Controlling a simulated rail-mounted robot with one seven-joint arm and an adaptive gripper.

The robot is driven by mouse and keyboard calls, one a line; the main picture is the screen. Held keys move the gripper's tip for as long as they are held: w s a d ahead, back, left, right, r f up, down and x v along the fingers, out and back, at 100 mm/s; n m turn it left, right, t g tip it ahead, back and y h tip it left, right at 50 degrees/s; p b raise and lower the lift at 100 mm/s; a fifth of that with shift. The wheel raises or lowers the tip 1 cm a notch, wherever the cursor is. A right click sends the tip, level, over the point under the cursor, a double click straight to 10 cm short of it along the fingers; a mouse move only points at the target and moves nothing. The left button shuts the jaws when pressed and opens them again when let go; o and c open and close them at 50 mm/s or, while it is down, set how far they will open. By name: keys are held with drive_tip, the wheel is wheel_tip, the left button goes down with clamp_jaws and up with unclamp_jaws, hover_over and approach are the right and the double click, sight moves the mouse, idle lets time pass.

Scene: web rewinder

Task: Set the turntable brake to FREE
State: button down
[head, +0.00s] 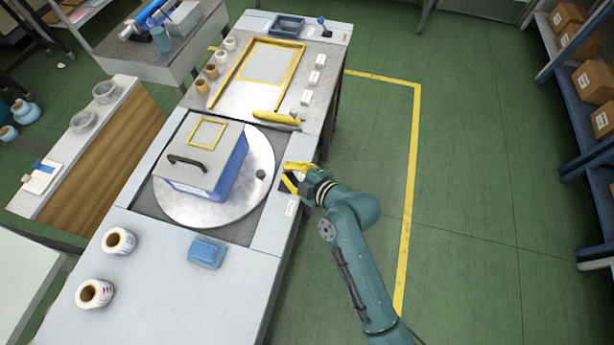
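The round metal turntable (235,207) is set in the bench top. A blue box with a grey lid (200,155) and a black handle stands on it. A dark fitting (285,187) and a small white label (291,208) are on the bench edge right of the turntable. They may belong to the brake, but the label is too small to read and no brake lever shows clearly. My gripper (285,174) is over this edge, close to the dark fitting. Its yellow fingers look apart, with nothing visible between them. It partly hides the fitting, and I cannot tell if they touch.
A yellow tool (276,118) lies behind the turntable, near a yellow frame (294,70) and several small cups and blocks. The green floor to the right is clear up to the shelves (570,105).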

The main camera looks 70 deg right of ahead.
drive_tip(key=v, duration=0.8)
drive_tip(key=shift+s, duration=0.35)
drive_tip(key=shift+d+r, duration=0.1)
